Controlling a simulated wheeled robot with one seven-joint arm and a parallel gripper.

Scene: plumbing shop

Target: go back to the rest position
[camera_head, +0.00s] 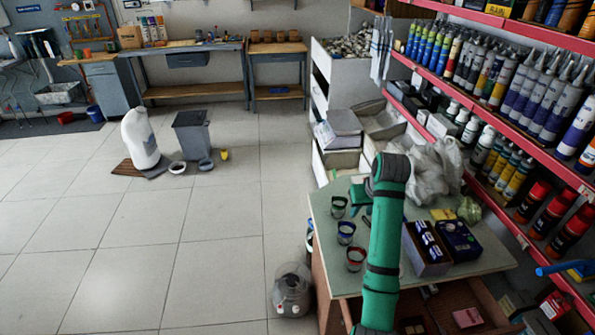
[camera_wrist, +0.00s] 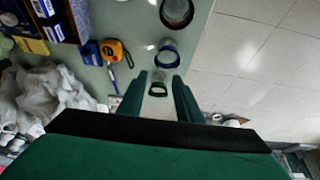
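My gripper (camera_wrist: 160,78) shows in the wrist view with its two green fingers apart and nothing held between them. A small dark-rimmed cup (camera_wrist: 158,93) shows beyond the gap between the fingers; it appears to stand on the table below. In the head view my green arm reaches over the green-topped table (camera_head: 408,285), and the gripper end (camera_head: 358,194) is partly hidden behind the arm.
Cups (camera_head: 346,232) line the table's left edge. Boxes (camera_head: 460,241) and plastic bags (camera_head: 428,172) lie right of and behind the arm. A tape measure (camera_wrist: 115,50) lies near the cups. Red-edged shelves (camera_head: 500,130) flank the right. Tiled floor (camera_head: 140,250) is open at left.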

